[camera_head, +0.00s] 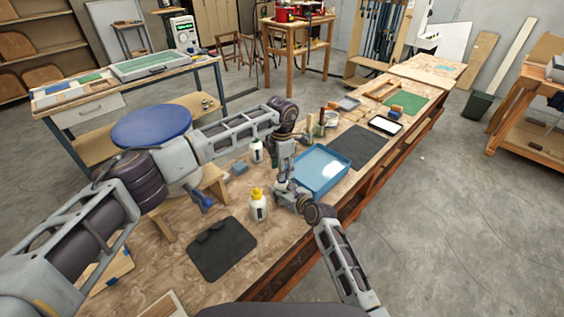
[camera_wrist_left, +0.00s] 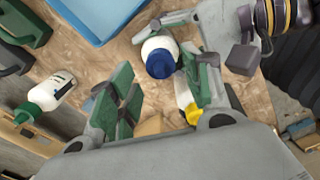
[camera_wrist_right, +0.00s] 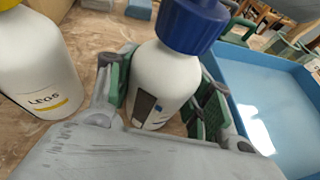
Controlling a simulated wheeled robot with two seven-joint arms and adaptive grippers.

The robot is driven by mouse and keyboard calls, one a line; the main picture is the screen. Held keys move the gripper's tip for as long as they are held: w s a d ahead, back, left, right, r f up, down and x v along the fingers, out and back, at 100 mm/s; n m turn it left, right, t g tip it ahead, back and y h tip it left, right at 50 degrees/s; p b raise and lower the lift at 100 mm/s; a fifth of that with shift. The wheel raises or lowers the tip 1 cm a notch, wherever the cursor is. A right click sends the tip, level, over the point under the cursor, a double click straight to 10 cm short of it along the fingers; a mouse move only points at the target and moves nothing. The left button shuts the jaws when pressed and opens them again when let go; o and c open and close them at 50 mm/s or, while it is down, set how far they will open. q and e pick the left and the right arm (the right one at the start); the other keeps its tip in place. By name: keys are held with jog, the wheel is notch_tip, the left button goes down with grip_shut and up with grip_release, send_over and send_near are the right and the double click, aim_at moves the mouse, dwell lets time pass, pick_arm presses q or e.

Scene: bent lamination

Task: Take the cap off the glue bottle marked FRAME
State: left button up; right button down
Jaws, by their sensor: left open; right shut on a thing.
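A white bottle with a blue cap (camera_wrist_right: 192,24) stands in my right gripper (camera_wrist_right: 165,95). That gripper is shut on the bottle's body (camera_wrist_right: 160,85), below the cap; the dark label is too turned to read. In the head view my right gripper (camera_head: 284,190) is beside the blue tray. My left gripper (camera_wrist_left: 155,88) is open and points down above the blue-capped bottle, whose cap (camera_wrist_left: 160,63) shows beyond its fingers, not held. A bottle with a yellow cap (camera_head: 258,206) stands nearby; its label reads LEGS in the right wrist view (camera_wrist_right: 38,90).
A blue tray (camera_head: 343,178) lies just right of the grippers. Another white bottle (camera_head: 257,152) stands behind; a green-capped one shows in the left wrist view (camera_wrist_left: 52,91). A dark mat (camera_head: 222,250) lies at the front, another mat (camera_head: 355,147) beyond the tray.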

pick_arm(q)
jog(key=shift+f, duration=1.75)
jog(key=shift+c, duration=0.2)
grip_shut()
jog(key=shift+r, duration=1.2)
jog(key=shift+r, duration=1.95)
pick_arm(e)
jog(key=c, duration=0.5)
grip_release()
jog(key=shift+c, duration=0.2)
